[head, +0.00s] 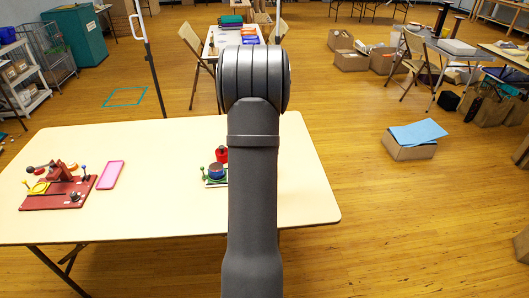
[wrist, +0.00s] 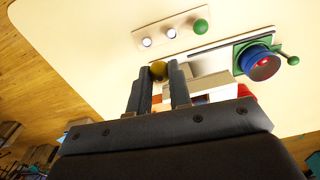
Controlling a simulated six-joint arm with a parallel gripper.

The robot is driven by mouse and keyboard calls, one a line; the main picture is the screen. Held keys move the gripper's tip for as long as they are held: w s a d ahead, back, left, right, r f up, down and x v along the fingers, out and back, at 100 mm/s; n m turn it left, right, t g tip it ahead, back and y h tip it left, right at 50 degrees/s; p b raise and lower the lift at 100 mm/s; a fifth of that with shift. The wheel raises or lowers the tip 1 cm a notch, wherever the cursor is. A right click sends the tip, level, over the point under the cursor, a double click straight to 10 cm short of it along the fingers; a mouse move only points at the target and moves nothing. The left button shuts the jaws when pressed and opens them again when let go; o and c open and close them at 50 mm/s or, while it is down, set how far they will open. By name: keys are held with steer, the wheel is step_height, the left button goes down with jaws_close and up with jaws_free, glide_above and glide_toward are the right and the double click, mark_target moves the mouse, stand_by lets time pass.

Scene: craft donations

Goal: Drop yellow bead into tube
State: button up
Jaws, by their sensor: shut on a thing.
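My gripper (wrist: 159,66) is shut on the yellow bead (wrist: 158,72), which sits between its fingertips in the wrist view. Beyond the bead is a pale strip (wrist: 187,26) on the table. It bears two small round silver-rimmed spots (wrist: 147,42) and a green ball (wrist: 201,26). I cannot tell whether either spot is the tube's mouth. The bead looks apart from the strip. In the head view my arm hides my gripper, the bead and the strip.
A green-based piece with a blue and red round part (wrist: 260,62) stands right of the strip; it shows beside my arm in the head view (head: 216,172). A red board (head: 58,193) with parts and a pink tray (head: 111,175) lie on the table's (head: 150,215) left. The front middle is clear.

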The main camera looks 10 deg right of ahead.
steer(key=a+r+m, duration=0.2)
steer(key=a+r, duration=0.5)
steer(key=shift+w+d+f+n, duration=0.25)
steer(key=shift+w+d+n, duration=0.3)
steer(key=shift+w, duration=1.2)
steer(key=shift+w+d+f+n, duration=0.3)
steer(key=shift+w+d+n, duration=0.2)
steer(key=shift+w, duration=1.25)
steer(key=shift+w+d+f+n, duration=0.25)
steer(key=shift+w+d+n, duration=0.3)
steer(key=shift+w, duration=1.2)
steer(key=shift+f, duration=0.35)
steer(key=shift+f, duration=0.3)
steer(key=o, duration=0.9)
